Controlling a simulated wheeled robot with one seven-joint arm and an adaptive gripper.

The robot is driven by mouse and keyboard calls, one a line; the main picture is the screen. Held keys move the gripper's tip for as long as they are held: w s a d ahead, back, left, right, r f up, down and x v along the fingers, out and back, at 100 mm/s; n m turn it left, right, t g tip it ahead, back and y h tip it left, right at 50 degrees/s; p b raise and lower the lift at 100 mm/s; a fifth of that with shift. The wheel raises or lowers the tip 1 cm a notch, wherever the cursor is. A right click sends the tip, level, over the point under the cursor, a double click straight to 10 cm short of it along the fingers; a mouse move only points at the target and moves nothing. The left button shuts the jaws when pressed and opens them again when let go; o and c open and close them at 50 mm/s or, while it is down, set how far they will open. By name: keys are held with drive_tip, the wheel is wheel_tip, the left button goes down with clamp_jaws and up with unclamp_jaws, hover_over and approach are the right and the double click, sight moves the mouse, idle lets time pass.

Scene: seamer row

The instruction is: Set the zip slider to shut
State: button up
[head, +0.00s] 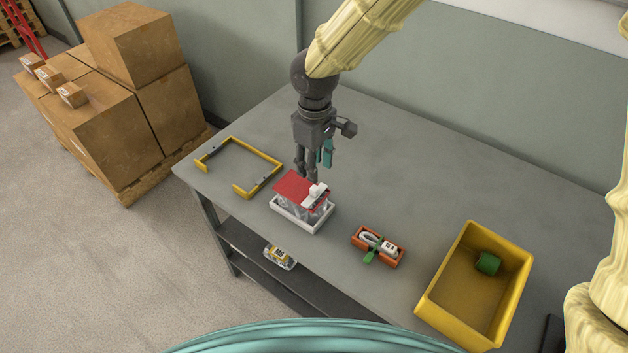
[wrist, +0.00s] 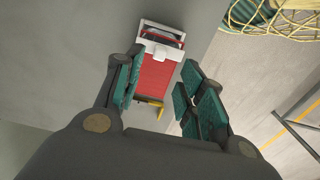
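A clear pouch with a flat red top (head: 296,187) sits in a white tray (head: 296,219) on the grey table. A white block, apparently the zip slider (head: 316,193), is at the right end of the red top. In the wrist view the slider (wrist: 160,54) shows near the far end of the red top (wrist: 154,78). My gripper (head: 311,172) is just behind the pouch in the head view, pointing down. In the wrist view my gripper (wrist: 163,72) has its teal-padded fingers apart, with nothing visibly held. I cannot tell its exact height above the pouch.
A yellow bracket (head: 240,190) lies left of the tray. An orange box (head: 390,261) with a white item and a green piece is to the right, then a yellow bin (head: 515,300) holding a green cylinder (head: 487,263). Bare table lies behind them.

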sight(315, 188)
wheel_tip(315, 188, down, 8)
drive_tip(key=shift+f+p, duration=0.1)
drive_tip(key=shift+p, duration=0.65)
drive_tip(key=shift+c, duration=0.3)
clamp_jaws()
